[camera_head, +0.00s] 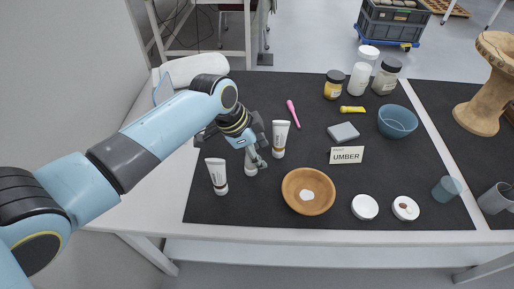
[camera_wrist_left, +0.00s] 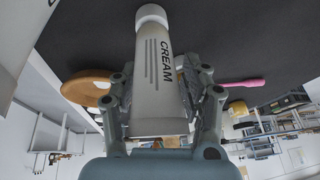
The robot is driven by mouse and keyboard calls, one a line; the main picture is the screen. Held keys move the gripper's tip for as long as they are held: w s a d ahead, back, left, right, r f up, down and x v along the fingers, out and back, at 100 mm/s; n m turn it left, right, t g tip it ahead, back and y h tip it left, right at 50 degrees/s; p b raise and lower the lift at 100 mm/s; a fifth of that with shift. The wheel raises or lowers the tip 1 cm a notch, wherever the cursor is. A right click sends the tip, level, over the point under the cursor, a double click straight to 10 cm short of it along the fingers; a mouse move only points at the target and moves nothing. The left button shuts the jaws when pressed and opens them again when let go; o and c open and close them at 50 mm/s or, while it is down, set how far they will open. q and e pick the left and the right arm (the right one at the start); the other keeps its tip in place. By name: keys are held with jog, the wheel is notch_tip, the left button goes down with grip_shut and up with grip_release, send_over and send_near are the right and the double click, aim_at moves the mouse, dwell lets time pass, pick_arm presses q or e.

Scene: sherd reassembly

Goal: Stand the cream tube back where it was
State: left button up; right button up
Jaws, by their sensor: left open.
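The white cream tube (camera_wrist_left: 165,75), lettered CREAM, stands cap down on the dark mat, between the fingers of my left gripper (camera_wrist_left: 160,95). In the head view the tube (camera_head: 250,170) is partly hidden by my left gripper (camera_head: 256,158), and its cap end shows at the mat. The left fingers are open on either side of it. A second white tube (camera_head: 217,176) stands to its left, and a third white tube (camera_head: 280,139) stands to its right and farther back. My right gripper is not in view.
A wooden bowl (camera_head: 296,203) with a white piece stands close to the right. A pink tool (camera_head: 293,113), grey block (camera_head: 343,132), UMBER card (camera_head: 347,155), white lids (camera_head: 365,207), blue bowl (camera_head: 397,122) and jars (camera_head: 334,85) lie beyond. Bare mat (camera_head: 240,205) shows in front.

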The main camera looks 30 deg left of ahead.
pick_arm(q)
jog(key=p+v, duration=0.1)
jog(key=v, duration=1.1)
jog(key=shift+r, duration=0.1)
